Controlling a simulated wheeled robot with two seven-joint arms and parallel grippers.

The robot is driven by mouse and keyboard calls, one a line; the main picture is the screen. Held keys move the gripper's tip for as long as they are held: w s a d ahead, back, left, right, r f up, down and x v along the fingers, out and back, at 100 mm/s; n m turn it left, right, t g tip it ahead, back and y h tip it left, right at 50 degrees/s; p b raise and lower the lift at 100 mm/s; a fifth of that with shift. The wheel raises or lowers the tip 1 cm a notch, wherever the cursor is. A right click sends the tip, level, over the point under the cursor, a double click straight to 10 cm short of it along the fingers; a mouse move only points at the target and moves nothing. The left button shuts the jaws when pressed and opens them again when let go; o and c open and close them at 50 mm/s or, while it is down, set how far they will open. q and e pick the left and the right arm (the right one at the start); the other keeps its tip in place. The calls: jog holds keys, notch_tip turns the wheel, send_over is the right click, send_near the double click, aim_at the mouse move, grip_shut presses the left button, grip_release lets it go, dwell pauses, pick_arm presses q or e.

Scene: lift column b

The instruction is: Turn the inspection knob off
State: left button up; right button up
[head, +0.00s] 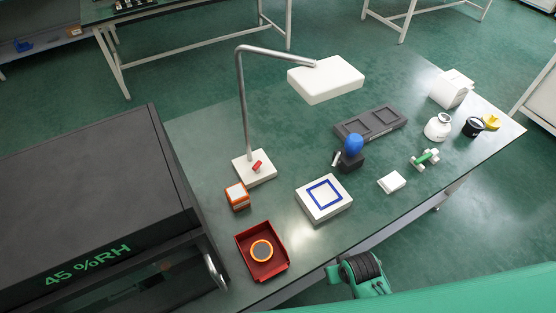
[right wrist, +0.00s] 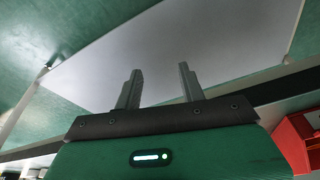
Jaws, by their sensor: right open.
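The inspection lamp has a white base (head: 262,173), a grey bent pole and a flat white head (head: 326,79). A small red knob (head: 257,167) sits on the base just right of the pole, its bar lying slanted. Nothing touches the knob. My right gripper (right wrist: 160,69) shows in the right wrist view with its two fingers apart and nothing between them. A broad pale surface lies beyond the fingers. The knob cannot be made out in that view. In the head view I cannot see the right fingers, and my left gripper is not in view.
Near the lamp are an orange-and-white block (head: 237,196), a red tray (head: 283,269) with an orange round piece (head: 261,250), a white block with a blue square (head: 324,198) and a blue-topped dark piece (head: 352,145). A dark cabinet (head: 90,190) stands left. Bare tabletop (head: 210,135) lies behind the lamp base.

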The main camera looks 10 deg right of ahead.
notch_tip(320, 180, up, 10)
jog(key=p, duration=0.1)
notch_tip(320, 180, up, 13)
jog(key=m+g+y, duration=0.1)
jog(key=m, duration=0.8)
send_over(257, 164)
jog(key=s+d, duration=0.2)
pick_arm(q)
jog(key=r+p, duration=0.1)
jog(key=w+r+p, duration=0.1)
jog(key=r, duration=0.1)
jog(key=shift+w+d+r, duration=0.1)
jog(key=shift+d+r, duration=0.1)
pick_arm(e)
jog(key=f, duration=0.3)
jog(key=w+a+f, duration=0.1)
jog(key=f, duration=0.7)
jog(key=shift+w+a+f, duration=0.1)
jog(key=shift+w+a, duration=0.25)
jog(key=shift+w, duration=0.05)
jog(key=shift+c, duration=0.4)
grip_shut()
